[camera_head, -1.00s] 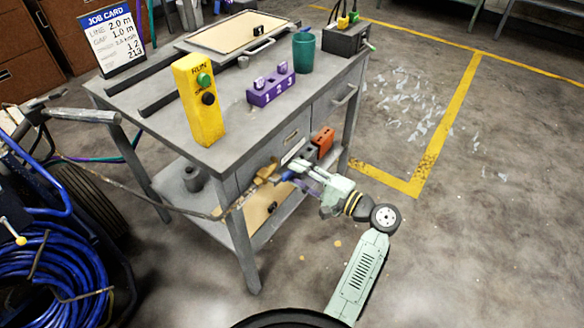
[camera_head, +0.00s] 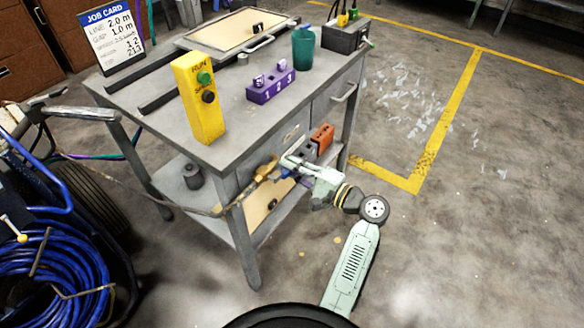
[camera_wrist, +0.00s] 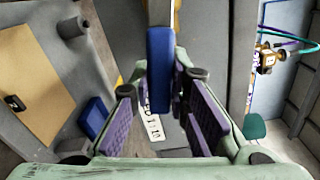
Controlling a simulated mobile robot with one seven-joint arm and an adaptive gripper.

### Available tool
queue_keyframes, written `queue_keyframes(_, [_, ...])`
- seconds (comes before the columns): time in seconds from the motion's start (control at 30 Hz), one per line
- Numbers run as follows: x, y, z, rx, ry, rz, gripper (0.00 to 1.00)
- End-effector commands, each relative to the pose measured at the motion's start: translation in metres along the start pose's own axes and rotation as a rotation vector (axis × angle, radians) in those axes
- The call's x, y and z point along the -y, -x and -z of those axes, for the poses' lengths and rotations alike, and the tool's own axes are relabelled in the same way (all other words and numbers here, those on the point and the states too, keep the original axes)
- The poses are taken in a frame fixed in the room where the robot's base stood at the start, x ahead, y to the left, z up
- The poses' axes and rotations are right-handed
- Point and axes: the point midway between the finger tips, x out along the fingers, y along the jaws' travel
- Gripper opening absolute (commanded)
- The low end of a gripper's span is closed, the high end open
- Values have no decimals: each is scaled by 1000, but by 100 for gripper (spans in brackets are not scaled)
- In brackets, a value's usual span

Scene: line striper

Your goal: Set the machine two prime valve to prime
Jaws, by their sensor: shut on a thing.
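My gripper (camera_head: 292,168), pale green with purple pads, is low in front of the workbench's near side. In the wrist view, its fingers (camera_wrist: 160,78) are closed around a blue handle (camera_wrist: 160,68). In the head view only a small bit of blue shows at the fingertips. Just left of them is a brass-coloured fitting (camera_head: 264,172), joined to a thin rod or line running left toward the machine with the blue hose coil (camera_head: 60,270). Whether this fitting is the machine two prime valve, and its setting, I cannot tell.
The grey workbench (camera_head: 235,148) carries a yellow RUN box (camera_head: 198,100), a purple block numbered 1 2 3 (camera_head: 270,88) and a green cup (camera_head: 303,52). An orange block (camera_head: 322,138) is close behind my gripper. Open floor (camera_head: 460,240) lies to the right.

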Motion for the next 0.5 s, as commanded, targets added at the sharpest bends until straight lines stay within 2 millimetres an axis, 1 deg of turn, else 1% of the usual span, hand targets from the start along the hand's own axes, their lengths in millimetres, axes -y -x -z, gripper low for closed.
queue_keyframes(0.03, [0,0,0,0,0,0,3])
queue_keyframes(0.1, [0,0,0,0,0,0,0])
queue_keyframes(0.5, [0,0,0,0,0,0,0])
